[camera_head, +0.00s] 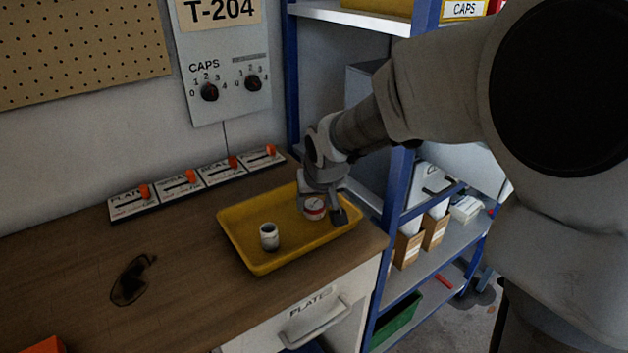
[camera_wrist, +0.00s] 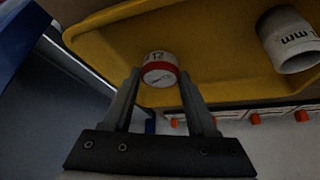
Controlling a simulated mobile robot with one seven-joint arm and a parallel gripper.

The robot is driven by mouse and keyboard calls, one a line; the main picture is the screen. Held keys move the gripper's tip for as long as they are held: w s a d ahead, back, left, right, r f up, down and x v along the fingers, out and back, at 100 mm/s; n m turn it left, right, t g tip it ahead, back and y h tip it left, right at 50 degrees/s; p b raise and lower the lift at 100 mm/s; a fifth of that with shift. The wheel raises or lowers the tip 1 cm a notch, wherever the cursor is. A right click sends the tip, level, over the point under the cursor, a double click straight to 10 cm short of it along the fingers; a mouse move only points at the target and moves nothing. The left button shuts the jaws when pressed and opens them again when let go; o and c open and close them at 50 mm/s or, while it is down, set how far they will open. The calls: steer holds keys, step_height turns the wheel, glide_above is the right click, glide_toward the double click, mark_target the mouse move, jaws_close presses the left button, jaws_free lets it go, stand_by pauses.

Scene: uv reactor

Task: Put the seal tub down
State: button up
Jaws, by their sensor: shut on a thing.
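The seal tub (camera_head: 314,208) is a small white round tub with a red band. My gripper (camera_head: 325,205) is shut on it, at the right part of the yellow tray (camera_head: 262,266). In the wrist view the tub (camera_wrist: 159,70) sits between the two fingertips of my gripper (camera_wrist: 158,78), with the yellow tray (camera_wrist: 215,98) behind it. I cannot tell whether the tub touches the tray floor.
The tray lies on a wooden bench (camera_head: 185,270). Dark goggles (camera_head: 131,280) lie at left. Labelled plates with orange knobs (camera_head: 195,183) line the wall. A blue-framed shelf (camera_head: 397,190) stands close on the right. Free tray floor lies between the container and the tub.

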steer(key=shift+f, duration=0.2)
steer(key=o, duration=1.3)
steer(key=shift+r, duration=0.15)
